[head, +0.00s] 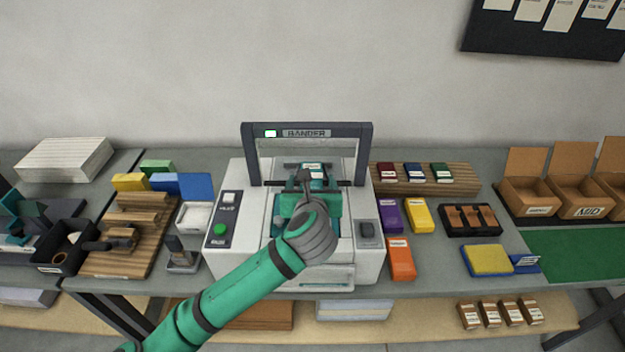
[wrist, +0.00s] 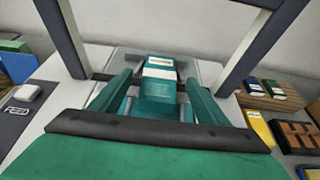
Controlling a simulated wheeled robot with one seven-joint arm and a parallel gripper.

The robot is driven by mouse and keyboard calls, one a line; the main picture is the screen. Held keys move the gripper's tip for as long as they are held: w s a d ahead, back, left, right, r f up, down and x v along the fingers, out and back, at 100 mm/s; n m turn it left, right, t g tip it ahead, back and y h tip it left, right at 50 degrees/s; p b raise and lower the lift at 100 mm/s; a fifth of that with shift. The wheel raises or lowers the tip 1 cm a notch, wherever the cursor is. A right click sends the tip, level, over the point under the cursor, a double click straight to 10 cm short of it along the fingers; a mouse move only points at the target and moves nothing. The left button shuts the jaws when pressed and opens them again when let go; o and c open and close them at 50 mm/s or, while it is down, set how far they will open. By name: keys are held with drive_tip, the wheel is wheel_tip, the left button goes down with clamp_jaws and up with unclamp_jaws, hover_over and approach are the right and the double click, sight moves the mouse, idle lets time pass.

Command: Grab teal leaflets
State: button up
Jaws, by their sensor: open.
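The teal leaflets (wrist: 160,88) form a small stack with a white band across it, lying in the banding machine (head: 367,240) under its arch. In the head view the stack (head: 312,174) is partly hidden by my gripper (head: 312,183). In the wrist view my gripper (wrist: 159,80) is open, with one teal finger on each side of the stack. Narrow gaps seem to show between the fingers and the stack; I cannot tell whether either finger touches it. The near part of the stack's surroundings is hidden by my gripper's body.
The machine's dark arch (head: 365,152) stands close around my gripper. A wooden board (head: 465,180) with several banded stacks, plus purple (head: 389,214), yellow (head: 419,215) and orange (head: 400,259) packs, lies to the right. A stepped wooden rack (head: 128,235) stands left.

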drive_tip(key=shift+x, duration=1.9)
drive_tip(key=c, duration=1.3)
drive_tip(key=shift+s, duration=0.1)
